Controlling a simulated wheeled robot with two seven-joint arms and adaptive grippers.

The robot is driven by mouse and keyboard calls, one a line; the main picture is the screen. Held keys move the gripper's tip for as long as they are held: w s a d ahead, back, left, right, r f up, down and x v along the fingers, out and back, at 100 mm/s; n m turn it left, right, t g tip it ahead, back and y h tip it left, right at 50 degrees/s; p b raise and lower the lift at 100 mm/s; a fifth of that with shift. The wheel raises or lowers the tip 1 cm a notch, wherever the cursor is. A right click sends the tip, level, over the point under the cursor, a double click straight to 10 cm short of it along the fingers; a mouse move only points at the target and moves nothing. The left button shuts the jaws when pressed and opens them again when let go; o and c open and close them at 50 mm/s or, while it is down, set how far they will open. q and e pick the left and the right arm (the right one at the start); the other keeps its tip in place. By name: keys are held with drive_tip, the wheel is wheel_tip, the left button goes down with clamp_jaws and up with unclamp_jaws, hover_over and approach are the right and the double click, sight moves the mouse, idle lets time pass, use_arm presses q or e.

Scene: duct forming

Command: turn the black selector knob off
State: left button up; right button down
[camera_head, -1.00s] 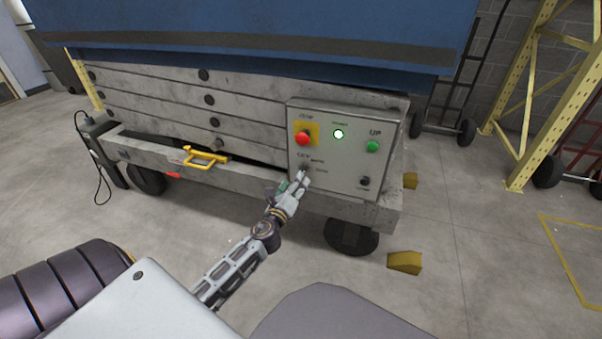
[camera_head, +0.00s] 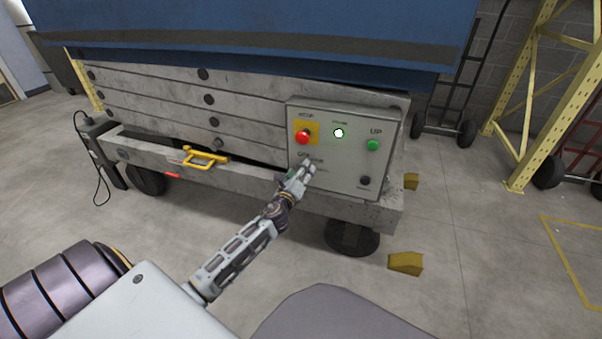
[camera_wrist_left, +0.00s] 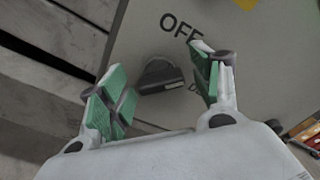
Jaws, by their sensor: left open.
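The black selector knob (camera_wrist_left: 162,78) is on the grey control panel (camera_head: 332,185), below the red stop button. In the left wrist view its bar points right and slightly down, toward a partly hidden label, and the word OFF is above it. My left gripper (camera_wrist_left: 160,88) is open, with its green-padded fingers on either side of the knob. I cannot tell whether either finger touches it. In the head view the same left gripper (camera_head: 304,170) is at the panel's lower left and hides the knob. My right gripper is not in view.
The panel also has a red stop button (camera_head: 303,138) on a yellow plate, a lit light (camera_head: 339,133), a green UP button (camera_head: 373,145) and a small black control (camera_head: 365,181). A yellow handle (camera_head: 205,158) sticks out to the left. Yellow chocks (camera_head: 405,263) lie on the floor at right.

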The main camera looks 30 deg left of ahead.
use_arm(q)
drive_tip(key=shift+w, duration=0.2)
drive_tip(key=c, duration=1)
drive_tip(key=shift+c, duration=0.2)
drive_tip(key=shift+n, duration=0.3)
drive_tip(key=n, duration=0.4)
drive_tip(key=shift+a+n+p, duration=0.1)
drive_tip(key=shift+n+p, duration=0.25)
drive_tip(key=shift+n, duration=0.05)
drive_tip(key=shift+f+n+p, duration=0.1)
drive_tip(key=shift+n+p, duration=0.4)
drive_tip(key=shift+n, duration=1.4)
